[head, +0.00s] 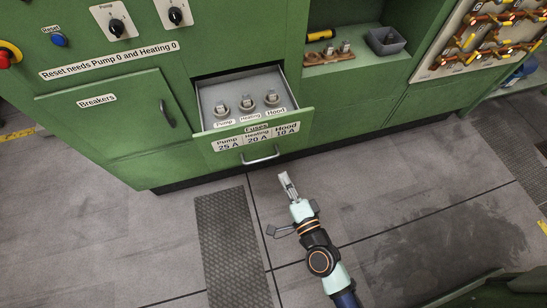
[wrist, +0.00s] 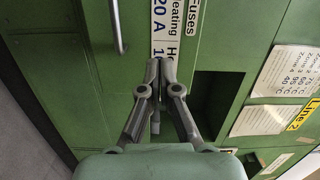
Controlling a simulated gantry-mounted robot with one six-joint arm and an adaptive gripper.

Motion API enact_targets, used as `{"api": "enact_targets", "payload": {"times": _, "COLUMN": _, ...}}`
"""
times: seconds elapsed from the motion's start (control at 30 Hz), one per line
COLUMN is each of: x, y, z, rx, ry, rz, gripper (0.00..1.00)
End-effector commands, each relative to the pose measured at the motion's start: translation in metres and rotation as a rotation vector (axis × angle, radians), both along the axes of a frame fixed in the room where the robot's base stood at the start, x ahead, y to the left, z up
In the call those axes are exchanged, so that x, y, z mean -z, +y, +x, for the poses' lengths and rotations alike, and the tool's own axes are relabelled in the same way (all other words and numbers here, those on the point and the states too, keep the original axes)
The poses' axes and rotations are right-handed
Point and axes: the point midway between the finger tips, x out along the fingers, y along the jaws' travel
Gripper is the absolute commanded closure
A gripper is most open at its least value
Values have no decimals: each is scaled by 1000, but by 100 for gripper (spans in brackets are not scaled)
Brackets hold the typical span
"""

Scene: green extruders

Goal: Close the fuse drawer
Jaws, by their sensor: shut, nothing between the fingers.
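The fuse drawer (head: 302,128) is pulled out of the green cabinet in the head view. Its grey inside holds fuses in sockets labelled Pump, Heating and Hood. Its green front has a white fuse label (head: 255,136) and a metal handle (head: 261,156). My gripper (head: 285,178) is in front of the drawer, a little right of the handle, with its fingers together and empty. In the wrist view my gripper (wrist: 162,64) points at the drawer front, over the end of the label (wrist: 160,35), with the handle (wrist: 117,28) to the left. I cannot tell whether the fingertips touch the front.
A closed door labelled Breakers (head: 115,115) is left of the drawer. An open shelf right of it holds a grey bin (head: 386,41) and a wooden fuse rack (head: 330,55). The floor (head: 400,170) in front is clear apart from a dark ribbed mat (head: 228,240).

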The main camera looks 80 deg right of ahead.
Motion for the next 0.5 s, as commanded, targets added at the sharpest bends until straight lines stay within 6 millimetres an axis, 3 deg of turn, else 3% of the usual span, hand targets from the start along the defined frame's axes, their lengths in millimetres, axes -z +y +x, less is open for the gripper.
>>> {"api": "enact_targets", "payload": {"times": 0.03, "x": 19, "y": -6, "z": -18, "rx": 59, "ry": -24, "rz": 28, "gripper": 100}}
{"api": "enact_targets", "payload": {"times": 0.17, "x": 25, "y": -11, "z": -36, "rx": 122, "ry": -59, "rz": 54, "gripper": 100}}
{"api": "enact_targets", "payload": {"times": 0.37, "x": 21, "y": -19, "z": -30, "rx": 121, "ry": -59, "rz": 52, "gripper": 100}}
{"api": "enact_targets", "payload": {"times": 0.5, "x": 19, "y": -40, "z": -17, "rx": 120, "ry": -59, "rz": 49, "gripper": 100}}
